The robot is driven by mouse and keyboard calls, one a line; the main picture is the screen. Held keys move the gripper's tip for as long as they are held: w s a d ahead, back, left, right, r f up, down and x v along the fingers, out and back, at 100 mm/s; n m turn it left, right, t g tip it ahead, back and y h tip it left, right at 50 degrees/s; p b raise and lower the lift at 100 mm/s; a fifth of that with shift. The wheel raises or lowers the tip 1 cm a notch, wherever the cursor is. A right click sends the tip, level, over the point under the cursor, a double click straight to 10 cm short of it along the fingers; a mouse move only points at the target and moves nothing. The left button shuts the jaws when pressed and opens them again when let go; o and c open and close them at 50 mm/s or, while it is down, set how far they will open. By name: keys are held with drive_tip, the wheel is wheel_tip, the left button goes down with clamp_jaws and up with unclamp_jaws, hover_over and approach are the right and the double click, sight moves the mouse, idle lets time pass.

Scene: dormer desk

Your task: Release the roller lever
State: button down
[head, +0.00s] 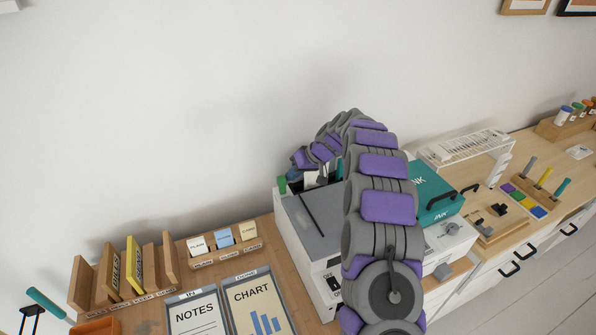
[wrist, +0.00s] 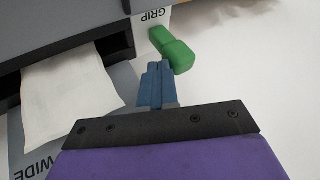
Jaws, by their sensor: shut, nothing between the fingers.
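A green lever (wrist: 173,50) stands by a label reading GRIP in the wrist view, at the side of the grey machine. It also shows in the head view (head: 282,184) at the machine's back left corner. My gripper (wrist: 157,68) has its blue fingers shut and empty, with the tips close to the lever's lower left side. I cannot tell whether they touch. In the head view my arm hides much of the machine (head: 313,222), and my gripper is barely seen behind it.
A white sheet (wrist: 68,92) sticks out of the machine's slot in the wrist view. A teal INK box (head: 432,192) stands right of my arm. Card holders (head: 224,252) and the NOTES (head: 195,312) and CHART boards lie at the left. The wall is close behind.

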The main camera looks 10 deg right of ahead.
drive_tip(key=shift+d, duration=0.45)
drive_tip(key=shift+a+r, duration=0.1)
